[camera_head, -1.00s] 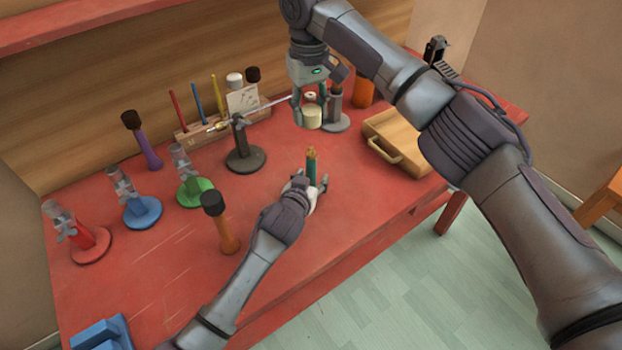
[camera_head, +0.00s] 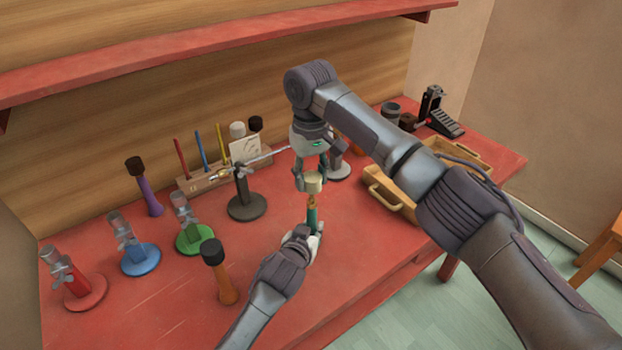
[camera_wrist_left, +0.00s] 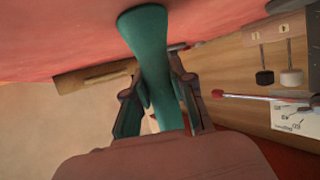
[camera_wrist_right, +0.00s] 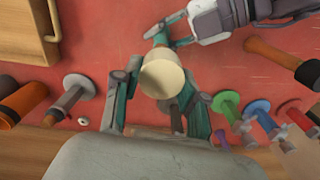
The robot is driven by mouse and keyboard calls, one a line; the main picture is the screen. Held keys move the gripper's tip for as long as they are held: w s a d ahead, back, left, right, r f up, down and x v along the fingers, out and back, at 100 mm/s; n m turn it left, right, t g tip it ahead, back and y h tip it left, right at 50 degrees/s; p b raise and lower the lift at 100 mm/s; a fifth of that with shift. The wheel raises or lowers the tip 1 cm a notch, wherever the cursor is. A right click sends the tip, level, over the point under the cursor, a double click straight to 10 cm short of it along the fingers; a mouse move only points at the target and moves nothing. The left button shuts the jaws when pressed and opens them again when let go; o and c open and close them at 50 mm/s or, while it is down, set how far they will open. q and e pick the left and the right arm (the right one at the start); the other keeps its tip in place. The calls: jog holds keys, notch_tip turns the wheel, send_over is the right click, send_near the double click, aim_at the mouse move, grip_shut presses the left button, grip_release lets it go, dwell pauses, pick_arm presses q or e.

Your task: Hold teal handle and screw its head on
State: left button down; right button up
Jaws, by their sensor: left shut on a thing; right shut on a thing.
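The teal handle (camera_head: 312,217) stands upright with a brass-coloured top end. My left gripper (camera_head: 314,238) is shut around its lower part; the left wrist view shows the teal shaft (camera_wrist_left: 150,60) between the fingers. The cream cylindrical head (camera_head: 314,184) is in my right gripper (camera_head: 310,181), which is shut on it and points down. The head is directly above the handle's top end; I cannot tell whether they touch. In the right wrist view the head (camera_wrist_right: 162,76) covers most of the handle, with my left gripper (camera_wrist_right: 165,36) behind it.
A black stand with a rod (camera_head: 246,205) is left of the grippers. An orange beater with a dark head (camera_head: 222,270) stands near my left arm. Blue (camera_head: 140,259), green (camera_head: 194,238) and red (camera_head: 86,291) stands are farther left. A wooden tray (camera_head: 388,190) lies right. A red shelf (camera_head: 200,48) hangs above.

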jog(key=shift+f, duration=0.35)
jog(key=shift+f, duration=0.1)
jog(key=shift+f, duration=0.8)
jog(key=shift+f, duration=0.6)
dwell(0.3)
